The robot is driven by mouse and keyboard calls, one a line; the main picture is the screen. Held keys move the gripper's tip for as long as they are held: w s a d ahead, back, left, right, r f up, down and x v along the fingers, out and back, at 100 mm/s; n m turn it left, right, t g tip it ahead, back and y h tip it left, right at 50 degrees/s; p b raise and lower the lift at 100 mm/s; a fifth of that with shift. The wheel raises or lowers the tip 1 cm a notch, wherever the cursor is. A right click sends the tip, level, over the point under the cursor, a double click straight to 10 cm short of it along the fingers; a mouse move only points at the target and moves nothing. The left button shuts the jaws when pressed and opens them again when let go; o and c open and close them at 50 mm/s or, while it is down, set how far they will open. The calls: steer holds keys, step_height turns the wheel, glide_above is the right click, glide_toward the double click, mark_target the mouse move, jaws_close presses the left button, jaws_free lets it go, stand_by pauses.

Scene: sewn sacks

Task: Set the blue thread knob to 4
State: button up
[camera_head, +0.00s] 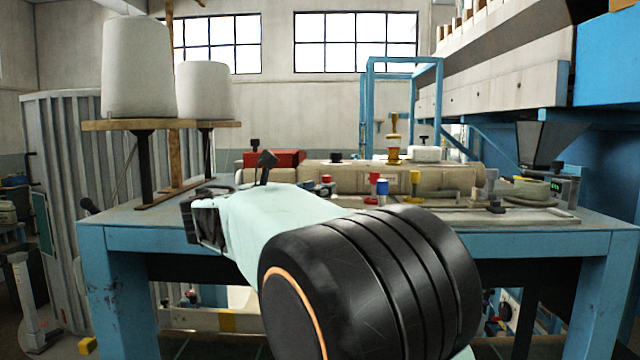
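The blue thread knob (382,188) stands upright on the sewing machine on the blue-framed table, right of the picture's centre. It is small here, and I cannot read any numbers or its setting. A red knob (374,178) stands close to its left, and a yellow knob (415,177) stands to its right. My pale arm and its large black joint fill the foreground below the knobs. A dark part at the arm's far end, apparently my gripper (207,220), is at the table's front left, well apart from the blue knob. Its fingers cannot be made out.
The blue table (120,240) carries the pale machine body (450,178) and a red block (280,159). Two large white thread cones (138,68) stand on wooden supports at left. A dark hopper (545,140) hangs at right. Air above the knobs looks clear.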

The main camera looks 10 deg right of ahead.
steer(key=shift+x, duration=1.85)
jaws_close()
